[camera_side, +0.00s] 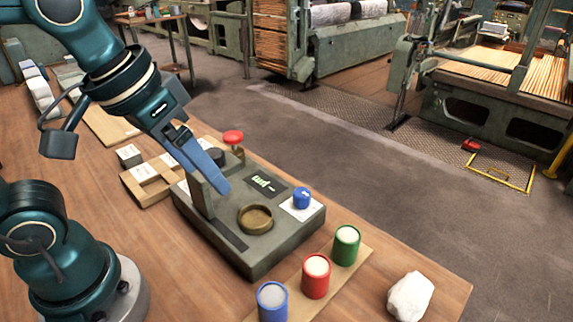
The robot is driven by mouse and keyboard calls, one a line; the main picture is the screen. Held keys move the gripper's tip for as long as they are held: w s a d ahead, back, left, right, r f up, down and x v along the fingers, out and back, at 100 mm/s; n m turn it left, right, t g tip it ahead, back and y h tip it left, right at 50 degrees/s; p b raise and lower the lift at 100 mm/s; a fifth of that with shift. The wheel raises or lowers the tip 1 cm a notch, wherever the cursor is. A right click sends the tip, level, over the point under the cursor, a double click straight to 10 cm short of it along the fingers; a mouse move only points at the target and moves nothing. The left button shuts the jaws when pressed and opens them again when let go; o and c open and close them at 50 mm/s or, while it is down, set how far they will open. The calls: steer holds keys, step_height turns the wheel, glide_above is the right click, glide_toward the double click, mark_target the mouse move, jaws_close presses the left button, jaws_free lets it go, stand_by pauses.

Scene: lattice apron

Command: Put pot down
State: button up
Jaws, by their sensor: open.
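A small blue pot (302,199) sits upright on a white square pad (298,212) at the right of a grey block station (268,262). My gripper (207,180) is over the left part of the station, to the left of the pot and apart from it. It is open, and I see nothing held in it. Its long blue finger slants down beside a grey upright plate (203,197), and I cannot tell whether they touch. A round brass dish (256,219) and a small dark display (265,184) are set in the station top.
Blue (272,302), red (316,277) and green (346,246) cans stand on a wooden strip in front. A white lump (410,297) lies near the table's right edge. A red knob (233,138) rises behind the station. A wooden tray (148,182) lies left of it.

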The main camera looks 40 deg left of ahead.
steer(key=shift+m+t, duration=0.3)
steer(key=shift+t, duration=0.2)
steer(key=s+a+f, duration=0.2)
steer(key=shift+s+f, duration=0.25)
steer(key=shift+s, duration=0.1)
